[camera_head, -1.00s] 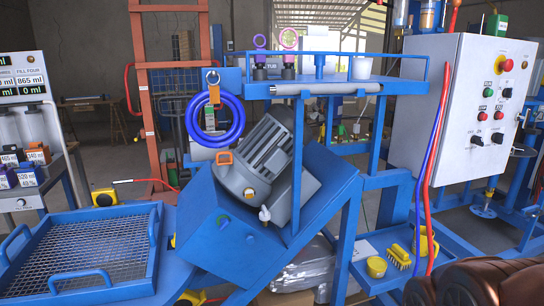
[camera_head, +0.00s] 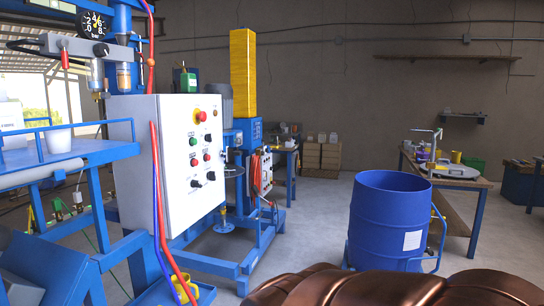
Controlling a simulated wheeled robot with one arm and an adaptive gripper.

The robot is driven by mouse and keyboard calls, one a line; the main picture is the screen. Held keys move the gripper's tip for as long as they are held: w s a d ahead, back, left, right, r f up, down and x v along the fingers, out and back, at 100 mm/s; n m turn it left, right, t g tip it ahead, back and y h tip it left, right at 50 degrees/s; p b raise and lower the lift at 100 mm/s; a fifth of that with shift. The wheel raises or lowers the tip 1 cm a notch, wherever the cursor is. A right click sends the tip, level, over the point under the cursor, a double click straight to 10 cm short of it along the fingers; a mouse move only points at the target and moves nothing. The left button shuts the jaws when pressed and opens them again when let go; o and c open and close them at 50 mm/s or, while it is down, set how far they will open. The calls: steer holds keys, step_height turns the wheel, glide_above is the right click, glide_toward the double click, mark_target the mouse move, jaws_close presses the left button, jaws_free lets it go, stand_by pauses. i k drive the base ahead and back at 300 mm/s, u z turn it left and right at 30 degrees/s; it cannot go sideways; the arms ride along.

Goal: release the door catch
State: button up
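A light grey control cabinet (camera_head: 180,160) stands left of the middle, with several push buttons and knobs and a red emergency stop on its front. A small dark fitting (camera_head: 226,157) sits by the cabinet's right edge. I cannot tell whether it is a door catch, and no catch shows clearly elsewhere. My gripper is not in view. A copper-brown rounded part, probably of my own body, fills the bottom edge right of the middle.
A blue drum (camera_head: 389,222) stands on the floor right of the middle. A blue bench (camera_head: 70,158) is at the left, with a red hose (camera_head: 161,215) hanging by the cabinet. A wooden table (camera_head: 455,187) stands at the right. Grey floor is open between machine and drum.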

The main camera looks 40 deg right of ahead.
mark_target(222, 154)
steer(key=z, duration=0.55)
steer(key=k, duration=0.4)
steer(key=u, duration=0.6)
steer(key=k, duration=0.95)
steer(key=z, duration=0.1)
steer(key=i, duration=0.5)
steer(key=z, duration=0.55)
steer(key=i, duration=1.5)
steer(key=u, duration=0.8)
